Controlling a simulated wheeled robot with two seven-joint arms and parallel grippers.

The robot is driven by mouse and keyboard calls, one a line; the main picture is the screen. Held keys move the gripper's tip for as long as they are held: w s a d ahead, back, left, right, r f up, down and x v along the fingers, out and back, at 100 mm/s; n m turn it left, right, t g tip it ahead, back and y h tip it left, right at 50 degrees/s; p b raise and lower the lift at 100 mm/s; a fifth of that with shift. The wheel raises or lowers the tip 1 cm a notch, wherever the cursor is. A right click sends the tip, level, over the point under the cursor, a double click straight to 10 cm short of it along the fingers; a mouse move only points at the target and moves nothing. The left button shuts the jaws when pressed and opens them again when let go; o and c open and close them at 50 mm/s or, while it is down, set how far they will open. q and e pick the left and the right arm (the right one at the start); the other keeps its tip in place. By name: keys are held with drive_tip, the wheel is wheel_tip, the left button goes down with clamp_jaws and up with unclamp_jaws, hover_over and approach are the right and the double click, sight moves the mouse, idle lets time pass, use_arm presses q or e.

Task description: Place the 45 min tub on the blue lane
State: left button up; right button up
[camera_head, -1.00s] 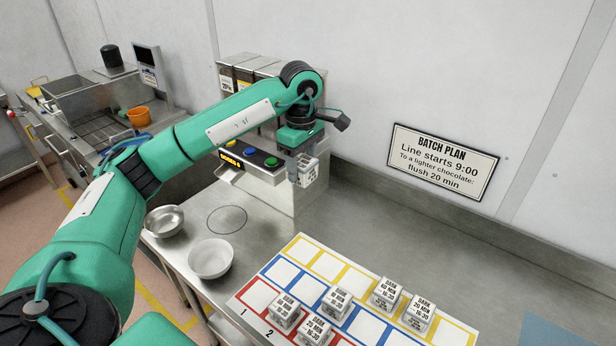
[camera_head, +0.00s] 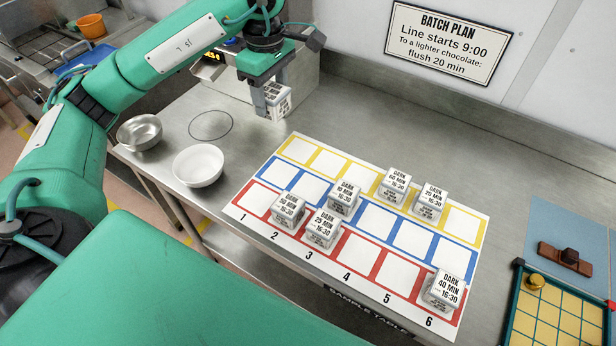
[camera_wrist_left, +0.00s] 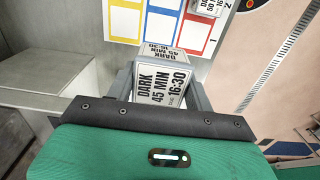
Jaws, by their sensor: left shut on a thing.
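The 45 min tub (camera_head: 276,104), a small pale block labelled DARK 45 MIN 16:30, is shut between the fingers of my left gripper (camera_head: 268,92). It hangs in the air behind the left end of the lane board (camera_head: 236,208). Its label reads clearly in the left wrist view (camera_wrist_left: 163,84). The blue lane (camera_head: 310,187) is the middle row, between red at the front and yellow at the back. One tub (camera_head: 344,197) stands in its column 3; its other cells look empty. The blue lane also shows beyond the tub in the wrist view (camera_wrist_left: 160,24). My right gripper is out of view.
Red holds the 50 min (camera_head: 288,209), 25 min (camera_head: 323,228) and 40 min (camera_head: 442,290) tubs. Yellow holds the 60 min (camera_head: 394,186) and 20 min (camera_head: 430,200) tubs. Two bowls (camera_head: 199,165) (camera_head: 139,131) stand left. A mould (camera_head: 545,318) lies right.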

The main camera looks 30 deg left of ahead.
use_arm(q)
wheel_tip(320, 180, down, 15)
drive_tip(key=shift+f+p, duration=0.1)
drive_tip(key=shift+p, duration=0.65)
wheel_tip(320, 180, down, 4)
drive_tip(key=shift+p, duration=0.45)
drive_tip(key=shift+f, duration=0.25)
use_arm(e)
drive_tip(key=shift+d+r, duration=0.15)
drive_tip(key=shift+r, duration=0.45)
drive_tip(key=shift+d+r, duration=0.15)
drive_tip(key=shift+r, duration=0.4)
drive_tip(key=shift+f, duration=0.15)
use_arm(q)
drive_tip(key=shift+f+b, duration=0.2)
drive_tip(key=shift+b, duration=0.1)
drive_tip(key=o, duration=1)
drive_tip(key=shift+r, duration=0.1)
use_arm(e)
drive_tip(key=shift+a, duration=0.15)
